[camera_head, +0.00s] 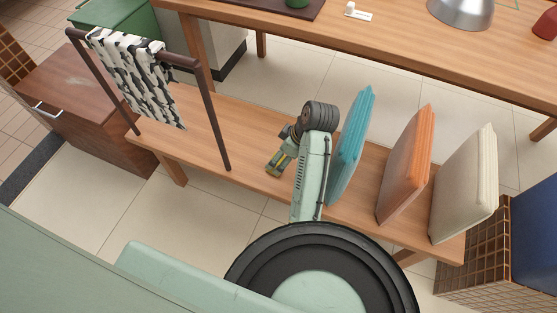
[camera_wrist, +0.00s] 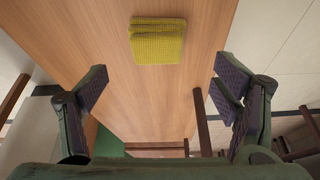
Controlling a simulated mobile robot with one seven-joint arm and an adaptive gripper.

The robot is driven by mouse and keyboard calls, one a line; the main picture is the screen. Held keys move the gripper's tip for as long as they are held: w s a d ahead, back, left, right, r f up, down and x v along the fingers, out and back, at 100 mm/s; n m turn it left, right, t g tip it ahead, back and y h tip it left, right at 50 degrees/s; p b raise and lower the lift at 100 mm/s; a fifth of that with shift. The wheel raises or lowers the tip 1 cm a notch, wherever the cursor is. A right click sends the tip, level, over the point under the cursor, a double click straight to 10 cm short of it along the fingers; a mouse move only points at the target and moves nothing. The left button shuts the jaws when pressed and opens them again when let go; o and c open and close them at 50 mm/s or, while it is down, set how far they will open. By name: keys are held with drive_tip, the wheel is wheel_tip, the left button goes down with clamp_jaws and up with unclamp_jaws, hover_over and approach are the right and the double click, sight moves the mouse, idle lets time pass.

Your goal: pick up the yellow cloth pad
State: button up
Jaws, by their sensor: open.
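The yellow cloth pad (camera_wrist: 157,42) is a folded, textured square lying flat on the wooden bench, at the top middle of the wrist view. My gripper (camera_wrist: 160,88) is open and empty, its two dark padded fingers spread wide to the left and right. The pad appears between and above the fingertips in that view, apart from both fingers. In the head view my gripper (camera_head: 279,160) is over the middle of the bench. A small yellowish patch shows there at the gripper's end, and I cannot tell how much of it is the pad.
The bench (camera_head: 205,125) also holds a rack with a black-and-white cloth (camera_head: 137,75) at left. Teal (camera_head: 351,145), orange (camera_head: 405,165) and cream (camera_head: 464,185) cushions stand upright to the right of my arm, the teal one close. A table (camera_head: 390,45) stands behind.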

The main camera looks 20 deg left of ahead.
drive_tip(key=shift+b+x, duration=0.5)
drive_tip(key=shift+x, duration=0.5)
drive_tip(key=shift+d+x, duration=0.2)
drive_tip(key=shift+x, duration=2.05)
drive_tip(key=shift+w, duration=0.15)
drive_tip(key=shift+c, duration=0.3)
drive_tip(key=c, duration=1.1)
